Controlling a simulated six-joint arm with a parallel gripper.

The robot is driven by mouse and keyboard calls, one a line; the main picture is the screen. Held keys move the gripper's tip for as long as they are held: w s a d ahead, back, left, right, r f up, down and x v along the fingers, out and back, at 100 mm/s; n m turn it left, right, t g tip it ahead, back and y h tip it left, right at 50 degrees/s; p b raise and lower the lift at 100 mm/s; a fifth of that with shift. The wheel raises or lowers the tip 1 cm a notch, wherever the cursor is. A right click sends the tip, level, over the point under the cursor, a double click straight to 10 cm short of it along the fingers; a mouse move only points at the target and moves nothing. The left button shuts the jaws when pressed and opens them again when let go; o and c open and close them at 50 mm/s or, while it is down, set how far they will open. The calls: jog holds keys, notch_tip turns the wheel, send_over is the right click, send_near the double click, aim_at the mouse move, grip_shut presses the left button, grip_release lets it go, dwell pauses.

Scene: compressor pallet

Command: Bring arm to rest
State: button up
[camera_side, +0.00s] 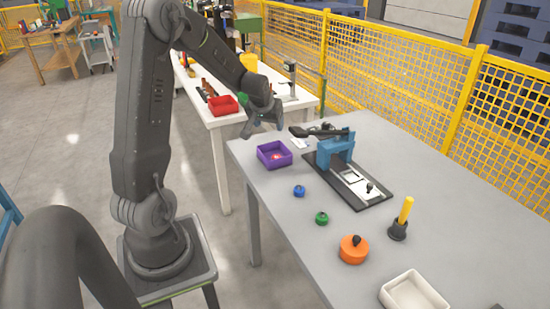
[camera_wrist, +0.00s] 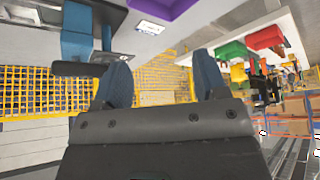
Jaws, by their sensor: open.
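My gripper (camera_side: 263,120) is in the air over the far left corner of the grey table, above and behind the purple bin (camera_side: 274,155). In the wrist view its two blue-grey fingers (camera_wrist: 160,75) stand apart with nothing between them. The purple bin holds something small and reddish, too small to make out. The wrist view is turned over, with the purple bin (camera_wrist: 165,6) at its top edge and the blue fixture (camera_wrist: 76,30) at upper left.
On the grey table (camera_side: 290,235) stand the blue fixture (camera_side: 336,148) on a black plate, a blue knob (camera_side: 299,191), a green knob (camera_side: 321,218), an orange round part (camera_side: 353,250), a yellow stick in a dark holder (camera_side: 405,212) and a white tray (camera_side: 387,298). Yellow fencing (camera_side: 400,70) runs behind.

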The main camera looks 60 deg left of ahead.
jog(key=s+d+r+m+h, duration=0.1)
jog(key=s+d+r+m, duration=0.2)
jog(key=d, duration=0.5)
jog(key=s+d+r+m+t+h, duration=0.1)
jog(key=s+d+r, duration=0.1)
jog(key=d+r, duration=0.5)
jog(key=s+d+r+m+h, duration=0.1)
jog(key=s+d+m, duration=0.15)
jog(key=d, duration=0.75)
jog(key=s+d+m+h, duration=0.1)
jog(key=s+d+m, duration=0.1)
jog(key=s+d, duration=0.5)
jog(key=shift+s+d+r, duration=0.2)
jog(key=shift+s+r, duration=0.2)
jog(key=shift+s, duration=0.8)
jog(key=shift+m, duration=0.25)
